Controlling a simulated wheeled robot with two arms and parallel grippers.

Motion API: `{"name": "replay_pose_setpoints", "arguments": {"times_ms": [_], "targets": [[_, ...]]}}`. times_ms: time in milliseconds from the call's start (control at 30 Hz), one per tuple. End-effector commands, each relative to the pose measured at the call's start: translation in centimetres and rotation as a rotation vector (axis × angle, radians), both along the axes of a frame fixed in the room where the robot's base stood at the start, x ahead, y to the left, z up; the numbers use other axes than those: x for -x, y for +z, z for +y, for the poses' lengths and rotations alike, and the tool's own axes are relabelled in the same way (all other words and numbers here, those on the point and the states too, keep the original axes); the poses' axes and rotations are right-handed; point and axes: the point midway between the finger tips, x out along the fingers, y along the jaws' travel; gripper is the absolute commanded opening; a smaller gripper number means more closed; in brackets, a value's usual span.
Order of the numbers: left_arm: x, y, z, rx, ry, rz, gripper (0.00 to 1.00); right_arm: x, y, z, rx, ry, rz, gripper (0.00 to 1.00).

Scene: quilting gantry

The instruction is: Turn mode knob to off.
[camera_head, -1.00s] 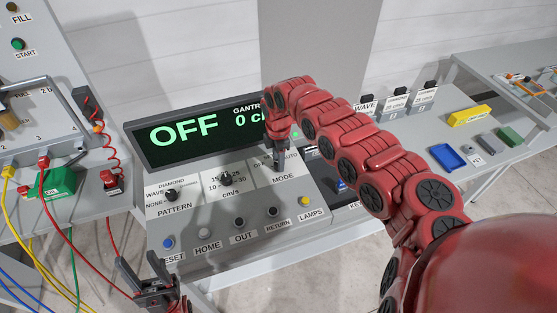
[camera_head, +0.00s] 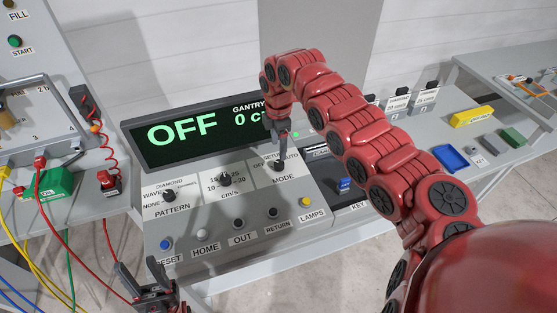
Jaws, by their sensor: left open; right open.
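The mode knob (camera_head: 281,165) is a small dark knob on the grey console, above the MODE label. My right gripper (camera_head: 283,150) points down just above the knob, and a gap is hard to make out. Its jaws are open but look narrow from here. The arm hides part of the scale around the knob. The display (camera_head: 190,130) reads OFF in large green letters, with "GANTRY" and "0 c" beside it, partly covered by my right arm. My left gripper (camera_head: 140,285) is open and empty at the lower left, in front of the console.
The pattern knob (camera_head: 169,195) and speed knob (camera_head: 225,179) sit left of the mode knob. A row of buttons, including the blue RESET button (camera_head: 166,244), runs along the front. A blue key (camera_head: 344,184) is at the right. A red plug with coiled cable (camera_head: 109,180) stands left.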

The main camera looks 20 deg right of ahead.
Motion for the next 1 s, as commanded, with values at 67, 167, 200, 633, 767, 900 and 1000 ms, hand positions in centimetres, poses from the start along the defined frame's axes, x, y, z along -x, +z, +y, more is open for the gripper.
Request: {"name": "replay_pose_setpoints", "arguments": {"times_ms": [67, 167, 200, 633, 767, 900, 1000], "targets": [[0.0, -1.4, 0.0, 0.000, 0.000, 0.000, 0.50, -0.2, 1.7, 0.1, -0.001, 0.002, -0.011, 0.71], [0.0, -2.4, 0.0, 0.000, 0.000, 0.000, 0.50, -0.2, 4.4, 0.2, 0.000, 0.002, -0.009, 0.71], [0.0, -2.5, 0.0, 0.000, 0.000, 0.000, 0.50, -0.1, 5.6, 0.1, 0.002, 0.003, -0.006, 0.71], [0.0, -3.0, 0.0, 0.000, 0.000, 0.000, 0.50, 0.1, 10.5, 0.1, 0.000, 0.001, 0.002, 0.71], [0.0, -3.0, 0.0, 0.000, 0.000, 0.000, 0.50, 0.0, 10.6, 0.1, -0.002, 0.001, 0.002, 0.71], [0.0, -3.0, 0.0, 0.000, 0.000, 0.000, 0.50, 0.0, 10.6, 0.1, -0.001, 0.001, 0.001, 0.71], [0.0, -3.0, 0.0, 0.000, 0.000, 0.000, 0.50, 0.0, 10.6, 0.1, -0.001, 0.000, 0.001, 0.71]]}}
